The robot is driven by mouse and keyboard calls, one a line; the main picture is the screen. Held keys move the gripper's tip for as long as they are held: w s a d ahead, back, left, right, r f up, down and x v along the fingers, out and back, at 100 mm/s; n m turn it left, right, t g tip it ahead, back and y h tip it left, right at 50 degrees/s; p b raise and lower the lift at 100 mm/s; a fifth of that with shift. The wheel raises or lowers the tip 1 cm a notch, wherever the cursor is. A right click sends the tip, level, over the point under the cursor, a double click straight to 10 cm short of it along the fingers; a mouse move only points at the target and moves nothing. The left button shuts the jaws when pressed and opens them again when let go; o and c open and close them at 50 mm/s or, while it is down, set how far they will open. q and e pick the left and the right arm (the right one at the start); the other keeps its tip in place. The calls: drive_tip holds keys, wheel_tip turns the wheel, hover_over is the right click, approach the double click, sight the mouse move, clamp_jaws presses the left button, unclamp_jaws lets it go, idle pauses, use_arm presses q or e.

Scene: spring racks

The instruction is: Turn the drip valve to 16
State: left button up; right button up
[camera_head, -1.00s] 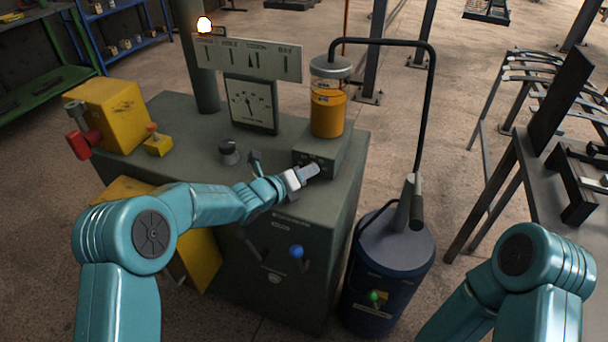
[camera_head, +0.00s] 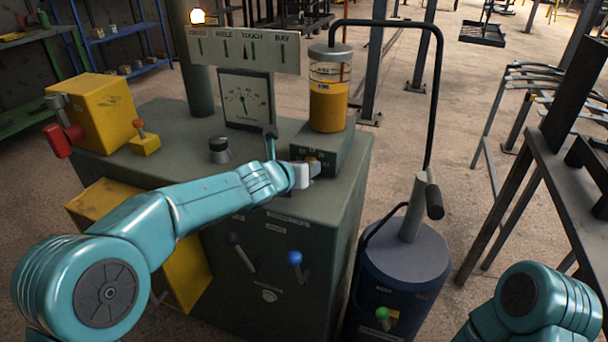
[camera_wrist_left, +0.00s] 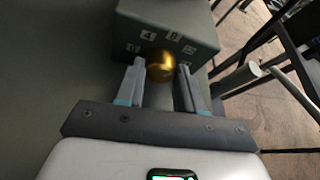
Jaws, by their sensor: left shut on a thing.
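The drip valve is a round brass knob (camera_wrist_left: 160,66) on the front face of a dark green block (camera_head: 326,143), under a glass oil jar (camera_head: 328,92) with amber oil. Small white number plates surround the knob in the left wrist view; 4 and 8 can be made out, the others are unclear. No pointer mark on the knob is readable. My left gripper (camera_wrist_left: 160,75) is shut on the knob, one finger on each side. In the head view the left gripper (camera_head: 309,170) is at the block's front face and partly hides the knob. My right gripper is out of view.
A blue drum (camera_head: 402,265) with a bent black hose stands to the right. Yellow boxes are at the left.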

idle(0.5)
use_arm(q)
drive_tip(key=o, duration=0.8)
drive_tip(key=shift+c, duration=0.2)
drive_tip(key=shift+s+r+b, duration=0.1)
drive_tip(key=shift+s+b, duration=0.1)
drive_tip(key=shift+b, duration=0.1)
drive_tip(key=b+v, duration=0.1)
drive_tip(key=v, duration=0.4)
drive_tip(key=p+v, duration=0.1)
drive_tip(key=v, duration=1)
